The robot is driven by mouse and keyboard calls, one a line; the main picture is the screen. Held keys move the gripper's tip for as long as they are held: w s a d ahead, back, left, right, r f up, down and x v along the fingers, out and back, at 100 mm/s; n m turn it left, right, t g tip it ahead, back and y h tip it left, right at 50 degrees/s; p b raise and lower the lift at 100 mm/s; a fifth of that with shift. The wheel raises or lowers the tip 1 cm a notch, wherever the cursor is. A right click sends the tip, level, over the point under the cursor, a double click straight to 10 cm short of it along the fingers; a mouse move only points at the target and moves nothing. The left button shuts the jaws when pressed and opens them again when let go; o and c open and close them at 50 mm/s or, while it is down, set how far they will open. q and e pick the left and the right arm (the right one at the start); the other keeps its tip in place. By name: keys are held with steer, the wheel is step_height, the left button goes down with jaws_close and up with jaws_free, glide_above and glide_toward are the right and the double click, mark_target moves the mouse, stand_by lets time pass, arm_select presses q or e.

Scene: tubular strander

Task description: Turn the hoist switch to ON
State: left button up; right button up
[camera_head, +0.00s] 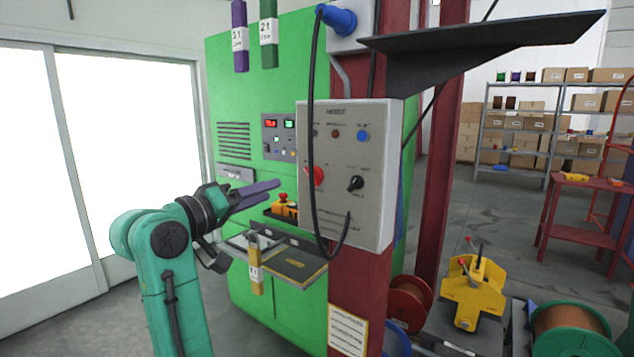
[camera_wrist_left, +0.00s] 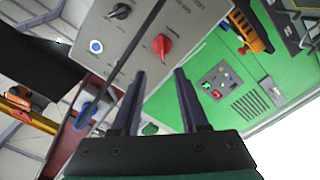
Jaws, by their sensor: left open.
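The grey hoist box (camera_head: 335,215), marked HOIST, is mounted on a dark red column. On its front are a red knob (camera_head: 317,176), a black rotary switch (camera_head: 355,183) and a blue button (camera_head: 363,135); the smaller labels are too blurred to read. My left gripper (camera_head: 274,187) is open and empty, left of the box and apart from it. In the left wrist view, the open fingers (camera_wrist_left: 159,75) point towards the box face, with the red knob (camera_wrist_left: 161,45) beyond their tips and the black switch (camera_wrist_left: 120,12) further up left. My right gripper is out of view.
A black cable (camera_head: 311,100) hangs from a blue plug (camera_head: 337,18) across the box front. A dark shelf plate (camera_head: 480,40) juts out above. Behind stands a green cabinet (camera_head: 235,110) with a small ledge (camera_head: 300,268).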

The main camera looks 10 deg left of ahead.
mark_target(310, 177)
arm_select(q)
steer(key=p+x, duration=0.5)
steer(key=x, duration=0.8)
steer(key=shift+w+a+r, duration=0.1)
steer(key=shift+w, duration=0.4)
steer(key=shift+f, duration=0.2)
steer(key=shift+c, duration=0.3)
jaws_close()
